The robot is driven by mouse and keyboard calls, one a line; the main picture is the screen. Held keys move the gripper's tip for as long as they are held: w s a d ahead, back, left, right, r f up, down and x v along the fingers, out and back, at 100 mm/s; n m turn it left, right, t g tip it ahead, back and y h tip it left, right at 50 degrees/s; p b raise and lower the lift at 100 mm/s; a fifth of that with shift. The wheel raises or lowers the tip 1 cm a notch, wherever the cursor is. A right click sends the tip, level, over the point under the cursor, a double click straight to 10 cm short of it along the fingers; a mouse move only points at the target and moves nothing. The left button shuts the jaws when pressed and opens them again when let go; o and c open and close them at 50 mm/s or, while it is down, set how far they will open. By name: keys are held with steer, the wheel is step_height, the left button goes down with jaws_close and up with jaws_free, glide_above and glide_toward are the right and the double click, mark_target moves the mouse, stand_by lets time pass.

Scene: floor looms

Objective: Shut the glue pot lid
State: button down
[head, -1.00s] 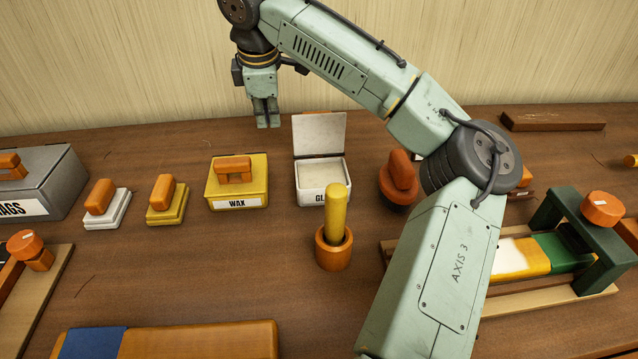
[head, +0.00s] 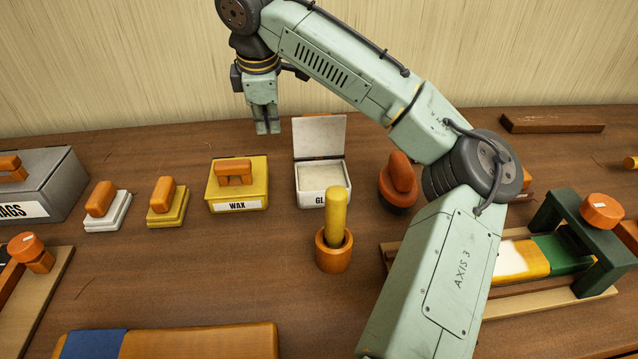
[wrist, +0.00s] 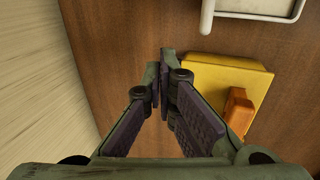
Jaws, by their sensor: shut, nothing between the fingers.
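The glue pot (head: 322,197) is a white box at the back middle, its label partly hidden behind a yellow-handled tool. Its lid (head: 320,138) stands open, upright at the back edge. In the wrist view a white rim at the top, probably the open glue pot (wrist: 250,14), is cut off by the frame. My gripper (head: 267,131) points down, shut and empty, behind and left of the glue pot, apart from the lid. The wrist view shows its fingertips (wrist: 165,55) together beside a yellow box.
The yellow wax box (head: 238,195) with an orange handle stands left of the glue pot. A yellow-handled tool in an orange cup (head: 333,250) stands in front. A round orange-knobbed tool (head: 399,182) is to the right. The wall is close behind my gripper.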

steer(key=shift+s+d+f, duration=0.1)
steer(key=shift+s+d, duration=0.05)
steer(key=shift+s, duration=0.5)
steer(key=shift+s, duration=0.1)
steer(key=shift+s+d+f, duration=0.1)
steer(key=shift+s+f, duration=0.05)
steer(key=shift+s, duration=0.4)
steer(key=shift+s+f, duration=0.1)
steer(key=shift+s, duration=0.05)
steer(key=shift+s+d+f, duration=0.15)
steer(key=shift+s+f, duration=0.05)
steer(key=shift+s, duration=0.3)
steer(key=shift+s+d+f, duration=0.15)
steer(key=shift+s+f, duration=0.25)
steer(key=shift+s, duration=0.25)
